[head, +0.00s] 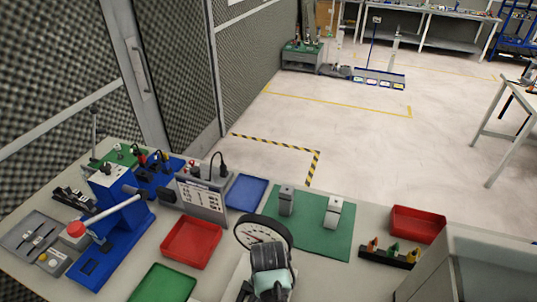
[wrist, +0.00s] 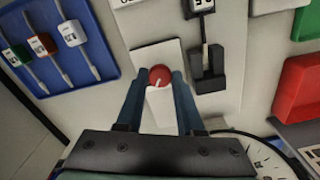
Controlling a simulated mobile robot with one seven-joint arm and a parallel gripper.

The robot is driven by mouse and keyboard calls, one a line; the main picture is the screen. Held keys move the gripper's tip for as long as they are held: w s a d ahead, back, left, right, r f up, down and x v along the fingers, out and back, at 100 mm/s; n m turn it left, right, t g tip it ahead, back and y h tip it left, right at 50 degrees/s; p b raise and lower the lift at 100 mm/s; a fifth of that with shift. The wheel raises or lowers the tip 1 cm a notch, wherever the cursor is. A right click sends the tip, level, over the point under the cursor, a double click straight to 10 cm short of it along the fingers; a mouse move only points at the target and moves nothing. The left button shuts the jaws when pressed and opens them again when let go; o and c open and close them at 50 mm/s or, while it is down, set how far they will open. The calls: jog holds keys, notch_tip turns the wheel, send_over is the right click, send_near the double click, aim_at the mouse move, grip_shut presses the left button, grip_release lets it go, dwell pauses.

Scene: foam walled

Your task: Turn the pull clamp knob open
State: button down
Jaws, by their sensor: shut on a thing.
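The pull clamp knob (wrist: 159,75) is round and red with a white pointer line, seen in the wrist view. It sits at the end of a white block on a pale plate (wrist: 151,53). My gripper (wrist: 158,82) has its two blue-grey fingers on either side of the knob, shut on it. The lower part of the white block lies between the fingers. In the head view my arm (head: 270,268) reaches down at the bottom middle, and I cannot make out the knob or the fingertips there.
A blue tray (wrist: 28,63) with several small tools lies left of the knob in the wrist view. A black holder (wrist: 208,78) stands close on the right. A round dial gauge (wrist: 272,158) is at lower right. Red trays (head: 192,243) lie on the bench in the head view.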

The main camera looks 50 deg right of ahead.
jog(key=n+p, duration=0.1)
jog(key=n, duration=0.3)
jog(key=shift+r+p, duration=0.15)
jog(key=shift+p, duration=0.25)
jog(key=n+p, duration=0.1)
jog(key=n, duration=0.3)
jog(key=shift+n, duration=0.4)
jog(key=n+p, duration=0.1)
jog(key=n, duration=0.3)
jog(key=shift+n+p, duration=0.35)
jog(key=shift+n, duration=1.65)
jog(key=shift+w, duration=0.1)
jog(key=c, duration=0.5)
grip_release()
notch_tip(320, 180, up, 13)
jog(key=shift+f+b, duration=0.1)
jog(key=shift+b, duration=0.75)
